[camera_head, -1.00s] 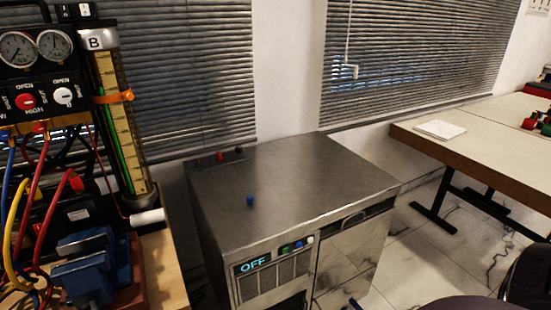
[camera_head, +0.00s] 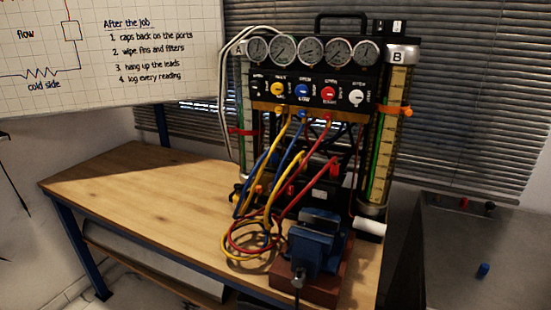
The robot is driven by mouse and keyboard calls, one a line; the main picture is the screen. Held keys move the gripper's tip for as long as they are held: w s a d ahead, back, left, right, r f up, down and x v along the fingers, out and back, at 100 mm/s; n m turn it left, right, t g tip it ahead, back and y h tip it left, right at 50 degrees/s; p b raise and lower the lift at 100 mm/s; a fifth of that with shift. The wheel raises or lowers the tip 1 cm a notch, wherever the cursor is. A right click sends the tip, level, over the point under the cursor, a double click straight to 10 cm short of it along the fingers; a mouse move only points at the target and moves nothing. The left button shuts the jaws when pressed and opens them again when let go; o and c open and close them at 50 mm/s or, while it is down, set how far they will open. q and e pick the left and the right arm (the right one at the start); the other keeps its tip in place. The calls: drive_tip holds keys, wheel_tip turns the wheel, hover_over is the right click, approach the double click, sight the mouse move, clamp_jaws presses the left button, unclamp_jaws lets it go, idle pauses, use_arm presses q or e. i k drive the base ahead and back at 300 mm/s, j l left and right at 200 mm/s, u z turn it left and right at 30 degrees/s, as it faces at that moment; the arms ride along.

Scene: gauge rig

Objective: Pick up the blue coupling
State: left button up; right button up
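Red, yellow and blue hoses hang from the gauge panel (camera_head: 315,95) on the wooden bench and loop together in front of it. The blue hose (camera_head: 265,165) runs down among the others; I cannot make out a blue coupling at its end. Neither of my grippers is in view.
A blue vise (camera_head: 315,245) on a reddish block stands at the bench's front, close to the hoses. Tall cylinders flank the panel, including B (camera_head: 390,130). The left of the wooden bench (camera_head: 140,195) is clear. A whiteboard (camera_head: 110,50) hangs behind.

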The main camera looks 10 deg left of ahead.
sight(274, 156)
drive_tip(key=i+l+z, duration=0.15)
drive_tip(key=l, duration=0.15)
drive_tip(key=l+z, duration=0.15)
drive_tip(key=l, duration=0.15)
drive_tip(key=i+l+z, duration=0.15)
drive_tip(key=l+u, duration=0.15)
drive_tip(key=u, duration=1.1)
